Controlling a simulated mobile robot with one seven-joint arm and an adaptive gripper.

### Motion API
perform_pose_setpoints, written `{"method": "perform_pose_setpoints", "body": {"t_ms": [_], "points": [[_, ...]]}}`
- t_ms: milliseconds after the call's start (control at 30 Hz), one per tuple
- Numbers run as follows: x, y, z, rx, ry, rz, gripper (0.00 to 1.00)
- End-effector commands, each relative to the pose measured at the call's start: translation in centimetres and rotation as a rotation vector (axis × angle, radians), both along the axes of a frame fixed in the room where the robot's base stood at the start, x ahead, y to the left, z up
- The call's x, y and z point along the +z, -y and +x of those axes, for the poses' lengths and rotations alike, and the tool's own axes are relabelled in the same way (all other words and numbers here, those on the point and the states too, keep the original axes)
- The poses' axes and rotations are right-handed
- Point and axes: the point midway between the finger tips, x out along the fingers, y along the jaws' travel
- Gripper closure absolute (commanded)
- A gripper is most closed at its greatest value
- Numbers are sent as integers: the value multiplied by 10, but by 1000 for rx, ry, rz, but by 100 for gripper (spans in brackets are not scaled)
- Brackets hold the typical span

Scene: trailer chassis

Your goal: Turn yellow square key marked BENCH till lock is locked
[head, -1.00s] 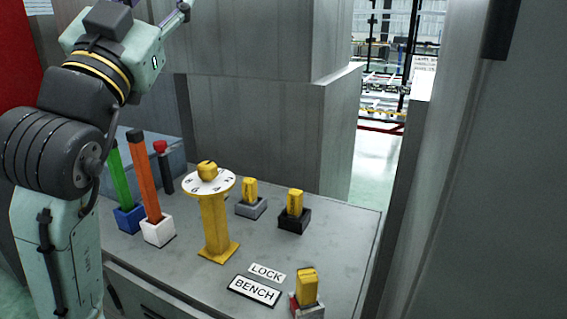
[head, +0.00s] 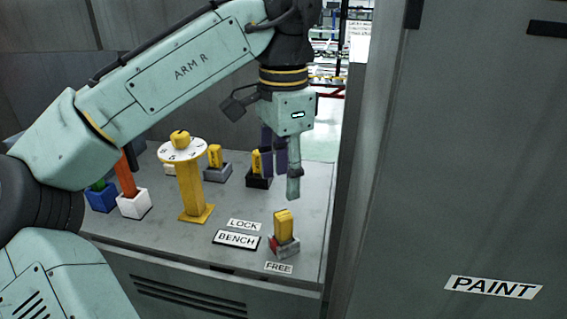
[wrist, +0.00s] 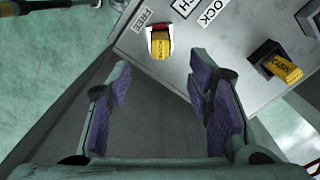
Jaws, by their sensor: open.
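The yellow BENCH key (head: 283,224) stands upright in a small grey base with a red patch (head: 274,244), near the front right of the grey bench top. It also shows near the top of the wrist view (wrist: 160,46). The BENCH label (head: 236,239) lies to its left, the LOCK label (head: 244,224) behind that, and the FREE label (head: 278,267) in front of the key. My gripper (head: 282,178) is open and empty, pointing down above and behind the key in the head view. In the wrist view the key lies beyond the open fingers (wrist: 155,88), not between them.
A similar yellow key (head: 257,162) in a black base stands behind my gripper, and another (head: 215,157) in a grey base. A yellow pedestal with a white dial (head: 189,190) and an orange lever (head: 127,176) stand left. A grey wall panel marked PAINT (head: 492,287) bounds the right.

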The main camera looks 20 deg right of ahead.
Motion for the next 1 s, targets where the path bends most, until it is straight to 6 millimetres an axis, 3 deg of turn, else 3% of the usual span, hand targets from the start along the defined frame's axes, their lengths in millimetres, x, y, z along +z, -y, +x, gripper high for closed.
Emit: {"method": "perform_pose_setpoints", "body": {"t_ms": [300,500,933,1000], "points": [[-57,0,0,0,2,-2,53],[-83,0,0,-1,2,-3,53],[-94,1,0,-2,2,-6,53],[-94,1,0,-2,3,-6,57]]}}
